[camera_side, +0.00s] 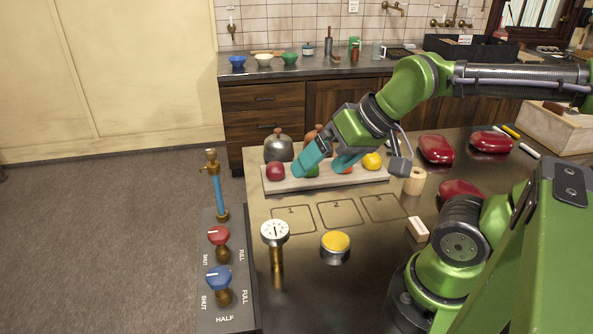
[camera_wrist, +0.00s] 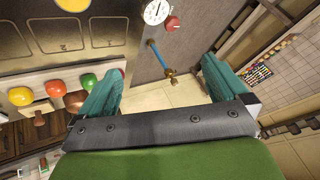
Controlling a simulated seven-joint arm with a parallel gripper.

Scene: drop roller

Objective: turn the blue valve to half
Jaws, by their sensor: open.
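The blue valve (camera_side: 219,278) is a round blue handle on a brass stem, on the grey panel at the lower left of the side view. Its white mark seems to point left, toward SHUT; HALF is printed below and FULL to the right. The blue valve does not show in the wrist view. In the wrist view my gripper (camera_wrist: 160,78) is open with nothing held between the fingers.
A red valve (camera_side: 219,236) stands just behind the blue one, with a blue pipe (camera_side: 217,185) beyond. A white dial gauge (camera_side: 274,232) and yellow button (camera_side: 336,242) stand to the right. The knob board (camera_side: 325,183) lies under my gripper.

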